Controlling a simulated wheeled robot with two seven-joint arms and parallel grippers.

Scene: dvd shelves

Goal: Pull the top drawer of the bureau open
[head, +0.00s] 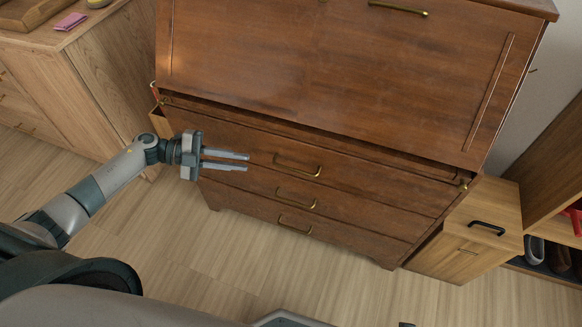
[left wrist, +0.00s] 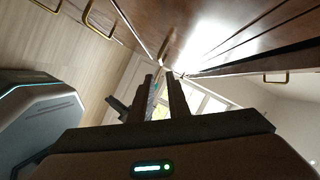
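The brown wooden bureau (head: 330,60) fills the middle of the head view, with several drawers below its large front panel. The top drawer (head: 225,139) looks shut, with a brass bar handle (head: 297,168) at its middle. What looks like this handle (left wrist: 165,45) shows just beyond the fingertips in the left wrist view. My left gripper (head: 247,162) is open and empty, its fingers slightly apart. It points right towards the handle and appears left of it, apart from it. In the left wrist view the left gripper (left wrist: 161,78) has an empty gap. My right gripper is not in view.
Two lower drawers (head: 240,187) have similar brass handles. A light wooden cabinet (head: 105,60) stands left of the bureau, and a small cabinet with a black handle (head: 487,229) stands right. The wooden floor (head: 190,245) before the bureau is clear.

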